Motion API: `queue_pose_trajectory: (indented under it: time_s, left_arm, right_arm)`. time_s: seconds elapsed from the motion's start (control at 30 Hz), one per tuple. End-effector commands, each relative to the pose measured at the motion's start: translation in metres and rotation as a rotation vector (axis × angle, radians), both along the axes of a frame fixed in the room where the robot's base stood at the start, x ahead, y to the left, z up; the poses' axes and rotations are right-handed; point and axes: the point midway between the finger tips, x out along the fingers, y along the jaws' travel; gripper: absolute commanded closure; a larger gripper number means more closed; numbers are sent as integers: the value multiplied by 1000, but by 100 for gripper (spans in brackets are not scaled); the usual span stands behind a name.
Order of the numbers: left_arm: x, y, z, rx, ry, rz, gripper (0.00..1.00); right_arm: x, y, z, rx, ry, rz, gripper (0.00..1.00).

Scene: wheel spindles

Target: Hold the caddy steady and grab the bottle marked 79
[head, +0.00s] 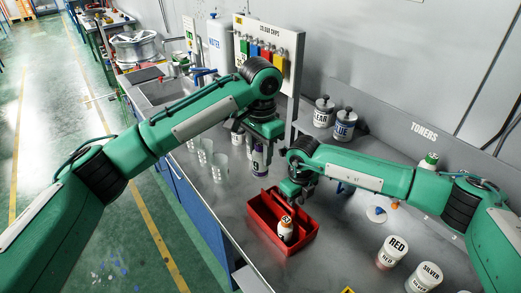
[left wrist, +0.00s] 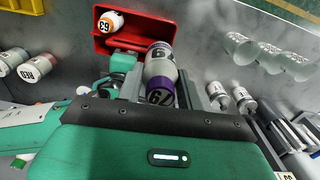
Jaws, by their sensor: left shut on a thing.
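The red caddy (head: 262,228) stands on the grey counter and also shows in the left wrist view (left wrist: 183,33). A white bottle with an orange cap (head: 285,228), marked 63 in the left wrist view (left wrist: 110,22), is in it. My left gripper (head: 260,140) is shut on the purple-capped bottle marked 79 (left wrist: 160,75), beyond the caddy. The bottle shows below the gripper in the head view (head: 258,160). I cannot tell if its base touches the counter. My right gripper (head: 292,192) is at the caddy's middle handle; its fingertips are too hidden to tell their grip.
Clear glasses (head: 220,168) stand left of the bottle. Pots marked RED (head: 390,252) and SILVER (head: 425,277) stand at the right front. Jars marked CLEAR (head: 323,112) and BLUE (head: 344,124) stand at the back. A chip board (head: 268,40) and a sink (head: 165,92) lie farther off.

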Motion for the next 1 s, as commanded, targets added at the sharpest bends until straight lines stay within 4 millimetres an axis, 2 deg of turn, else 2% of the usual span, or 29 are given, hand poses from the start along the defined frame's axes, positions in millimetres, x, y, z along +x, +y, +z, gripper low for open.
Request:
queue_pose_trajectory:
  time_s: [0.17,0.4,0.53,0.7,1.0]
  left_arm:
    - [0,0,0,0,0,0,88]
    - [0,0,0,0,0,0,88]
    - [0,0,0,0,0,0,88]
    - [0,0,0,0,0,0,88]
    - [0,0,0,0,0,1,88]
  right_arm:
    - [1,0,30,1,-4,0,71]
    - [1,0,81,2,-4,1,71]
    - [1,0,101,1,-3,-1,71]
    - [1,0,114,0,0,-1,71]
    - [1,0,116,1,-1,0,71]
